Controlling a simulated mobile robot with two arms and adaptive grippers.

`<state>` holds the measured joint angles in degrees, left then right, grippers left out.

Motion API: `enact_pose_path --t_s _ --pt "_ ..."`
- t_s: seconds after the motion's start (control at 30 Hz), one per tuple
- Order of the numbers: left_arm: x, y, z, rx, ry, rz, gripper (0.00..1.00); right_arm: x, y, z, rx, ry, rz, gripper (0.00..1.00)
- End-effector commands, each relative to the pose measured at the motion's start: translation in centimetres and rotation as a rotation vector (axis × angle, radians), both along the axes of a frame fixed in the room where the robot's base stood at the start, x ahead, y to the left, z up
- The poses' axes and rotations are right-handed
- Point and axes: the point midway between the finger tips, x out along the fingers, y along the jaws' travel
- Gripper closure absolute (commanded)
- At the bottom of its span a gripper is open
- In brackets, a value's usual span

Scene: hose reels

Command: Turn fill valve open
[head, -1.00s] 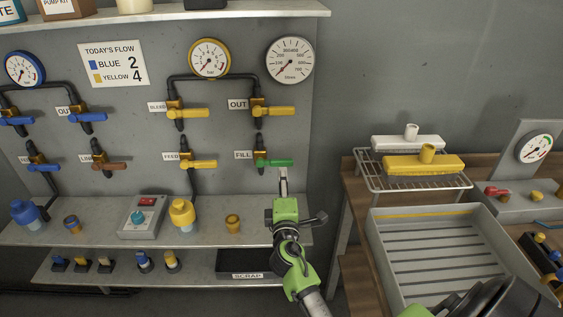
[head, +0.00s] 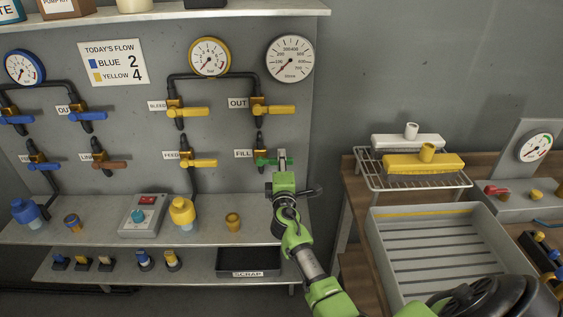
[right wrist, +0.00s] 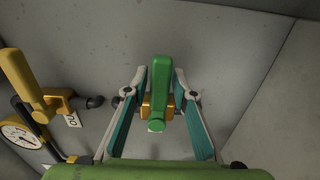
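The fill valve's green lever handle (head: 264,161) lies level, pointing right from its brass body beside the FILL label (head: 243,154) on the grey panel. My right gripper (head: 282,156) is at the lever's right end and hides part of it. In the right wrist view the green handle (right wrist: 161,85) stands between the two fingers of my right gripper (right wrist: 160,88), with a gap on both sides. The fingers are open. Part of the brass valve body (right wrist: 146,106) shows behind the handle. My left gripper is not in view.
The OUT valve's yellow lever (head: 281,110) is just above, and the FEED valve's yellow lever (head: 204,163) is to the left. Below are a shelf (head: 100,232) and a black scrap tray (head: 249,259). A table with a grey tray (head: 378,260) stands at right.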

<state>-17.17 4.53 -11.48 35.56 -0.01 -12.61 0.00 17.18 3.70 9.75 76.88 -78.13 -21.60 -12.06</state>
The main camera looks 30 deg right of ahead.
Motion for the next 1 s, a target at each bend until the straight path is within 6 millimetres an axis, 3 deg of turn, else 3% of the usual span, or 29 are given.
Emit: enact_pose_path --t_s 0.03,0.07,0.53,1.0 --pt "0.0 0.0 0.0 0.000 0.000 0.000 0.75 0.0 0.0 0.0 0.000 0.000 0.000 0.93" --pt "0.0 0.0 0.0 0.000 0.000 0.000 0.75 0.0 0.0 0.0 0.000 0.000 0.000 1.00" --pt "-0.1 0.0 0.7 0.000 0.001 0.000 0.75 0.0 0.0 0.6 -0.056 0.035 0.001 1.00" --pt "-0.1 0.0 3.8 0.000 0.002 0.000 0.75 0.3 0.6 3.3 -0.381 0.234 0.002 1.00"
